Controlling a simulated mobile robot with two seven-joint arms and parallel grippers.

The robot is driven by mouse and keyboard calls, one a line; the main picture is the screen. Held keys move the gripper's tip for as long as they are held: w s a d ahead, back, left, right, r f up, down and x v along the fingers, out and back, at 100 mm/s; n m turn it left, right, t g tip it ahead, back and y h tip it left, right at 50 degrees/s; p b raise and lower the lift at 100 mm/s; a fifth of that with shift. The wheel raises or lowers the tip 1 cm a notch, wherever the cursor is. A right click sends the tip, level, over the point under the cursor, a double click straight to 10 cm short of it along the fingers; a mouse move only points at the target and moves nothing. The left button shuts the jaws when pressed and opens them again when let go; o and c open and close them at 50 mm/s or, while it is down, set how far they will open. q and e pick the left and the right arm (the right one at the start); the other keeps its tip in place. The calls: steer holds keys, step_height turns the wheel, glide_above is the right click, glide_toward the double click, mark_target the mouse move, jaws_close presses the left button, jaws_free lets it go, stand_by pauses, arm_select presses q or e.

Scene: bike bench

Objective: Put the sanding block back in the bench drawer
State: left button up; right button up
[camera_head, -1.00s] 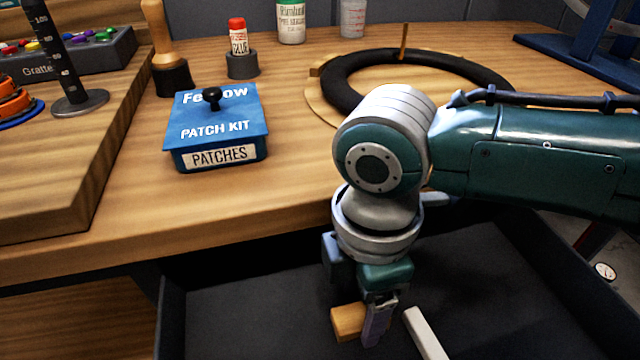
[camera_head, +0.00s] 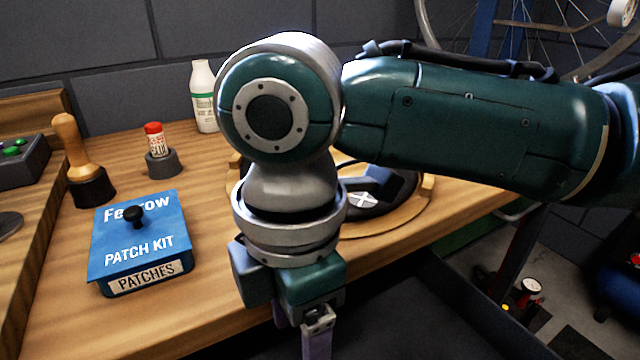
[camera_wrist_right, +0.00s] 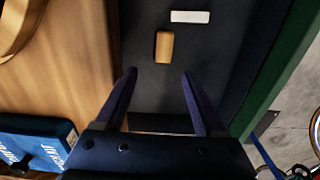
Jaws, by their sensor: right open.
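The tan sanding block (camera_wrist_right: 164,46) lies on the dark floor of the open bench drawer (camera_wrist_right: 222,62), seen in the right wrist view. The drawer also shows in the head view (camera_head: 425,315), partly behind my right arm. My right gripper (camera_wrist_right: 158,73) is open and empty, its two fingers apart and clear of the block. In the head view my right gripper (camera_head: 318,345) points down over the drawer, its tips near the picture's bottom edge; the block is out of that view. My left gripper is not in view.
A white bar (camera_wrist_right: 190,17) lies in the drawer near the block. On the bench stand the blue patch kit box (camera_head: 140,240), a red-capped glue stick (camera_head: 155,140), a wooden-handled tool (camera_head: 75,145) and a white bottle (camera_head: 204,95).

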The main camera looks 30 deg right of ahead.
steer(key=s+a+m+t+y, duration=0.2)
steer(key=s+a+m+y, duration=0.1)
steer(key=s+a+m, duration=0.3)
steer(key=s+d+m+h, duration=0.1)
steer(key=s+d+m, duration=0.2)
steer(key=d+m, duration=0.2)
steer(key=s+d+m+t+h, duration=0.1)
steer(key=s+d+m, duration=0.3)
steer(key=d, duration=0.6)
steer(key=shift+s+f+m+t+h, duration=0.15)
steer(key=shift+s+m+t+h, duration=0.15)
steer(key=shift+m+h, duration=0.25)
